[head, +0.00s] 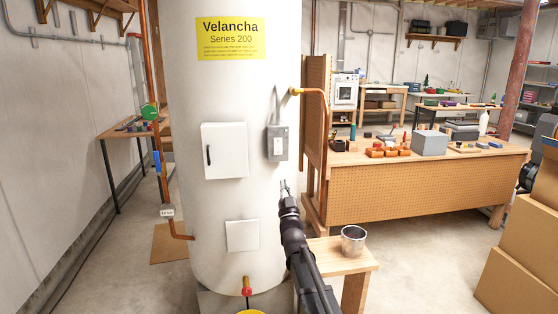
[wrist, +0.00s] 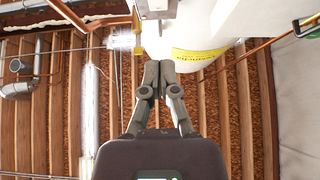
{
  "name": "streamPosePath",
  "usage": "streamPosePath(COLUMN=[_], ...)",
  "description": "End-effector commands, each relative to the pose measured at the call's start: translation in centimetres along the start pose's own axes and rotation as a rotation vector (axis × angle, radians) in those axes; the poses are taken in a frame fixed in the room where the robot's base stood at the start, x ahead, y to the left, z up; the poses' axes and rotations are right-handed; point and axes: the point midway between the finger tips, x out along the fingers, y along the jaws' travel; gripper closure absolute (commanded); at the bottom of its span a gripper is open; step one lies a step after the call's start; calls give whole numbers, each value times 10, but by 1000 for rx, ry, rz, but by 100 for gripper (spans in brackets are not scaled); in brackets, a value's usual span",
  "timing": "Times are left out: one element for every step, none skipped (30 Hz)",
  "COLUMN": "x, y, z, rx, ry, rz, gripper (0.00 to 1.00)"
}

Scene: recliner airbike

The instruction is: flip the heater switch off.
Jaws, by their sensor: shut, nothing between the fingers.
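The heater is a tall white tank (head: 205,110) in the middle of the head view, with a yellow Velancha label. The heater switch is a small grey box (head: 278,142) on the tank's right front, with a conduit on top. Its lever position is too small to tell. My gripper (head: 284,187) is just below the switch box in the head view, apart from it in the picture. The fingers (wrist: 158,72) are together and empty in the wrist view, which looks up toward the ceiling. A grey box-like part (wrist: 155,8) at the top edge there may be the switch box.
A white panel with a black handle (head: 226,150) is left of the switch. A copper pipe (head: 312,92) and a pegboard panel (head: 317,130) stand to the right. A wooden stool (head: 360,264) with a metal cup (head: 353,240) is below right. Cardboard boxes (head: 520,250) stand far right.

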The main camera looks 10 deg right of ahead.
Motion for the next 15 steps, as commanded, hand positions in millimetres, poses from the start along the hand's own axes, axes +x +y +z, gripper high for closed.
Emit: streamPosePath(x=[0,0,0,0,0,0,0,0,0,0,0,0,0,0,0], y=[0,0,0,0,0,0,0,0,0,0,0,1,1,1,1], z=[1,0,-1,-2,-2,-2,-2,-2,-3,-3,-3,-2,-2,-2,-2], rx=[0,0,0,0,0,0,0,0,0,0,0,0,0,0,0], ry=[14,21,29,32,34,36,37,37,36,36,36,36,36,36,35], rz=[0,0,0,0,0,0,0,1,1,1,1,1,1,1,1], gripper=[100,100,100,100,100,100,100,100,100,100,100,100,100,100,100])
